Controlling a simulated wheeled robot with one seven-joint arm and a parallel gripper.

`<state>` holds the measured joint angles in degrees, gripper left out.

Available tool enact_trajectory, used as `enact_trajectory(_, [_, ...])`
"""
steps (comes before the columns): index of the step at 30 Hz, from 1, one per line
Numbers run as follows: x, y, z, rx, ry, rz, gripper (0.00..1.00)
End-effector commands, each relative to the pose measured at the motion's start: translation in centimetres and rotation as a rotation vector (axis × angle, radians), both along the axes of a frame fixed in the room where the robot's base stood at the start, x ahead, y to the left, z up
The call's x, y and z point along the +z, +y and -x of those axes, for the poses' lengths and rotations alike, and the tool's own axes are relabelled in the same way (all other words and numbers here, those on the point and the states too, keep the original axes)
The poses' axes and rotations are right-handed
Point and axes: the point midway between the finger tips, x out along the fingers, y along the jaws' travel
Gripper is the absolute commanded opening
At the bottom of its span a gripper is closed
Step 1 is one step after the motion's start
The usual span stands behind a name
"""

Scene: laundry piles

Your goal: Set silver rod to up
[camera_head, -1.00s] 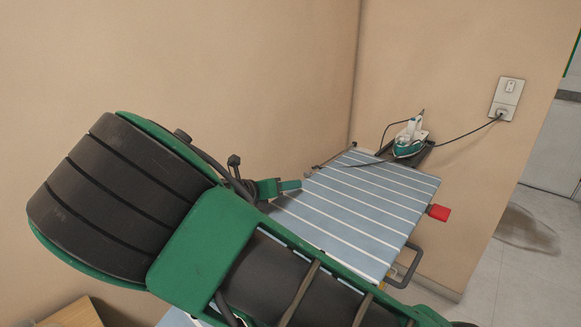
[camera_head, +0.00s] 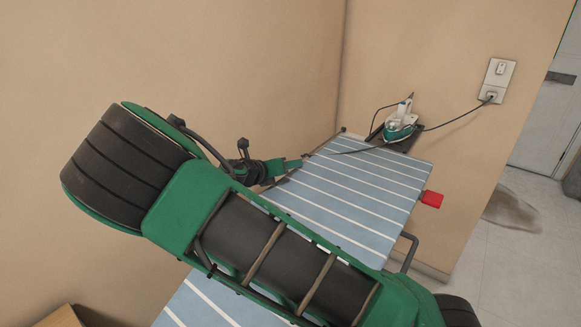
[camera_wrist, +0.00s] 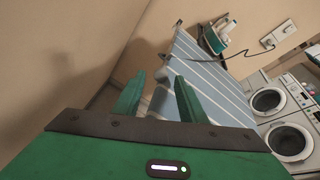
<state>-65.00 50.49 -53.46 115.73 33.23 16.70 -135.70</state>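The blue-and-white striped ironing board (camera_head: 335,205) stretches away from me; it also shows in the wrist view (camera_wrist: 212,85). A thin dark grey rod (camera_head: 328,141) runs along its far left corner. A grey bent bar (camera_head: 410,250) sticks out at its right side. I cannot tell for sure which of these is the silver rod. My gripper (camera_head: 296,163) is beside the board's left edge in the head view. In the wrist view my gripper (camera_wrist: 160,75) has its two green fingers apart with nothing held between them. My arm hides part of the board.
A teal-and-white iron (camera_head: 401,125) rests on a dark stand at the board's far end, its cord running to the wall outlet (camera_head: 496,80). A red piece (camera_head: 432,199) juts from the right edge. Washing machines (camera_wrist: 290,140) stand at right. Walls close off the left and back.

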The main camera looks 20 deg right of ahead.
Motion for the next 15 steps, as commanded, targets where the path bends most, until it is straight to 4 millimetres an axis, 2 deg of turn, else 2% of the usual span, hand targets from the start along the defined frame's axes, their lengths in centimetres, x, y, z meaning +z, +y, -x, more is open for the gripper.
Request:
enact_trajectory(4, [-0.40, -0.92, -0.58, 0.001, 0.000, -0.001, 0.38])
enact_trajectory(14, [-0.53, -1.19, -0.73, 0.000, -0.001, -0.001, 0.38])
enact_trajectory(15, [-0.53, -1.19, -0.73, 0.000, -0.001, -0.001, 0.33])
